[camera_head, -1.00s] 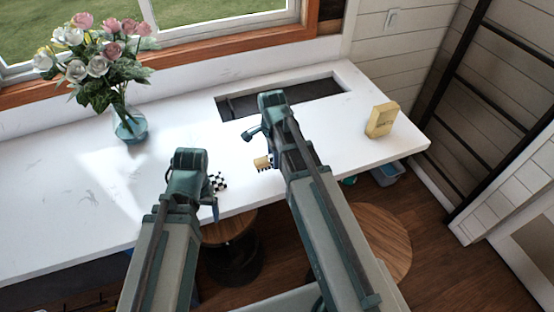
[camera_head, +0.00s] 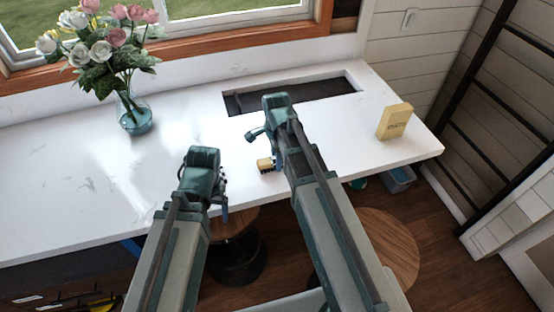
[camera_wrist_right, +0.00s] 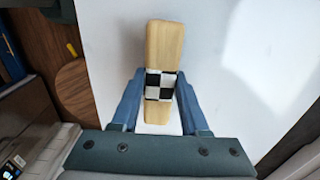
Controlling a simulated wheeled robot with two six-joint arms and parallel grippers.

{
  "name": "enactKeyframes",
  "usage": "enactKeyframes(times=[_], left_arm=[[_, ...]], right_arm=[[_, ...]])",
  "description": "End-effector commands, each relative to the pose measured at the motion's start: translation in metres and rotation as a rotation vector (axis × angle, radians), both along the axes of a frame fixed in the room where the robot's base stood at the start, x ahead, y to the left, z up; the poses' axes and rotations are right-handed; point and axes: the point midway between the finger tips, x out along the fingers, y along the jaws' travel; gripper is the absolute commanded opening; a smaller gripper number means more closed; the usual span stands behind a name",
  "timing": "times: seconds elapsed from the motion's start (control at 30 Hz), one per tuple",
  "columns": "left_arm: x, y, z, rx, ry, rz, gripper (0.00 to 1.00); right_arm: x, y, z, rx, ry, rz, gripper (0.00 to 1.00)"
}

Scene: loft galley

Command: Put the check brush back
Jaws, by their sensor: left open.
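The check brush is a pale wooden block with a black-and-white check band (camera_wrist_right: 160,86). In the right wrist view it lies between the two blue fingers of my right gripper (camera_wrist_right: 161,100), which close on its sides at the band.
The white counter (camera_head: 70,195) has a dark rectangular recess (camera_head: 300,94) at the back. A yellow box (camera_head: 394,121) stands at the right and a flower vase (camera_head: 134,118) at the left. Wooden stools (camera_head: 380,240) and a blue bin (camera_head: 399,178) are below.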

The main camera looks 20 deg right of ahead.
Motion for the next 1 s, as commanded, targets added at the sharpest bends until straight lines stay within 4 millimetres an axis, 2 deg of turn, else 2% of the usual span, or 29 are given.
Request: enactKeyframes(times=[0.03, 0.13, 0.17, 0.47, 0.63, 0.77, 1.0], left_arm=[[0.000, 0.000, 0.000, 0.000, 0.000, 0.000, 0.79], [0.000, 0.000, 0.000, 0.000, 0.000, 0.000, 0.79], [0.000, 0.000, 0.000, 0.000, 0.000, 0.000, 0.79], [0.000, 0.000, 0.001, 0.000, 0.000, 0.000, 0.79], [0.000, 0.000, 0.007, 0.000, 0.000, 0.001, 0.79], [0.000, 0.000, 0.019, -0.001, 0.000, 0.003, 0.79], [0.000, 0.000, 0.052, -0.002, 0.000, 0.009, 0.79]], right_arm=[[0.000, 0.000, 0.000, -0.001, 0.000, 0.000, 0.55], [0.000, 0.000, 0.000, -0.001, 0.000, 0.000, 0.73], [0.000, -0.001, 0.000, -0.001, 0.000, 0.000, 0.74], [0.000, -0.001, 0.001, -0.001, 0.000, 0.000, 0.74], [0.000, -0.001, 0.007, -0.001, 0.000, 0.000, 0.74], [0.000, 0.000, 0.019, -0.001, 0.000, 0.000, 0.74], [0.000, 0.000, 0.052, -0.001, 0.000, 0.000, 0.74]])
